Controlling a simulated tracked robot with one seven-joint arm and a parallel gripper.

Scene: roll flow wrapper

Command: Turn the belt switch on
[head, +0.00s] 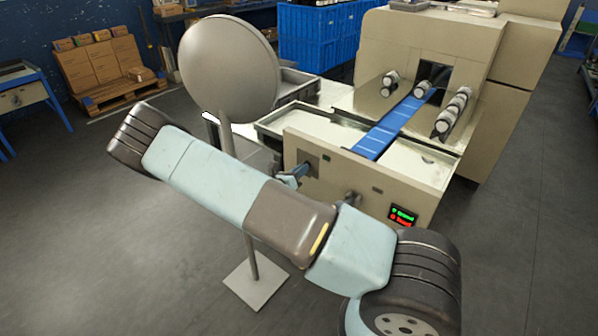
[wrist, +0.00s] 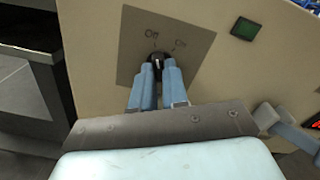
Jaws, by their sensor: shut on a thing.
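The belt switch (wrist: 157,57) is a small black knob with a pale mark. It sits on a dark plate (wrist: 130,75) with "Off" above it and "On" to the upper right. The mark looks roughly upright, but I cannot tell its exact setting. My gripper (wrist: 157,70) is shut on the knob, one blue-grey finger on each side. In the head view my gripper (head: 294,176) is at the left part of the machine's front panel, and the knob is hard to make out there.
The cream wrapper machine (head: 455,70) carries a blue belt (head: 395,125) and rollers. A green and red lit display (head: 402,215) is on the panel's right. A round grey disc on a stand (head: 228,68) is close to my arm. Open floor lies left and right.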

